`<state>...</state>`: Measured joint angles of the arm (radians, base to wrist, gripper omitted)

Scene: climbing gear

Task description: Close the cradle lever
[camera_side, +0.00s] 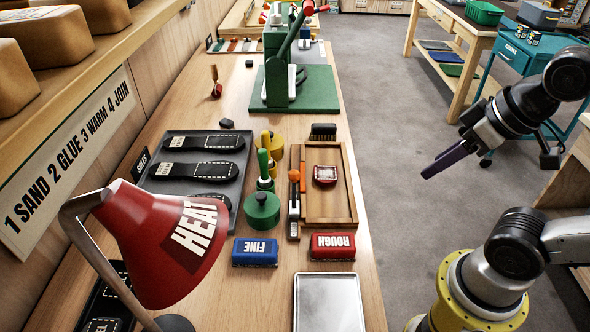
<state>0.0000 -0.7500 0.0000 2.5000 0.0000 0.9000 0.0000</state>
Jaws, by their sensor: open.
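My gripper (430,170) hangs over the grey floor to the right of the bench, with dark purple fingers pointing down and left. It is open and empty, apart from everything on the bench. A green stand (318,88) at the bench's far part carries an upright body with a long dark green lever (291,44) slanting up to the right. This may be the cradle and its lever; I cannot tell for sure.
A red HEAT lamp (160,238) stands at the near left. A dark tray (178,138) holds black soles. A blue FINE block (255,252), a red ROUGH block (332,247) and a metal tray (330,303) lie near. Green and yellow pots (262,212) stand mid-bench.

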